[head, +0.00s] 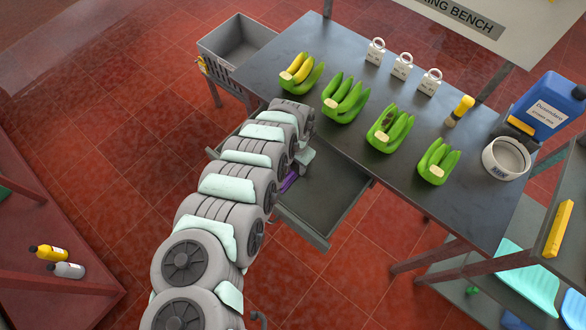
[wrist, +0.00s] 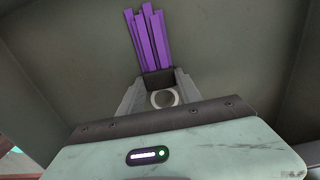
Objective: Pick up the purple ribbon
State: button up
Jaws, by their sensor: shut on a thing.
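The purple ribbon (wrist: 150,40) is a bundle of flat purple strips in the wrist view. Its near end lies at the tips of my gripper (wrist: 158,82), which is shut on it. The strips extend away from the fingers over a grey surface. In the head view a small part of the purple ribbon (head: 289,180) shows beside the end of my arm, at the open drawer (head: 345,213) under the bench. My arm hides the rest of the ribbon and most of the gripper there.
A grey bin (head: 237,40) stands at the bench's far left. The drawer's right part is empty.

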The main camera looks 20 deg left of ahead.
aim_at(295, 165)
notch_tip(295, 165, up, 20)
jog(key=p, duration=0.4)
dwell(0.8)
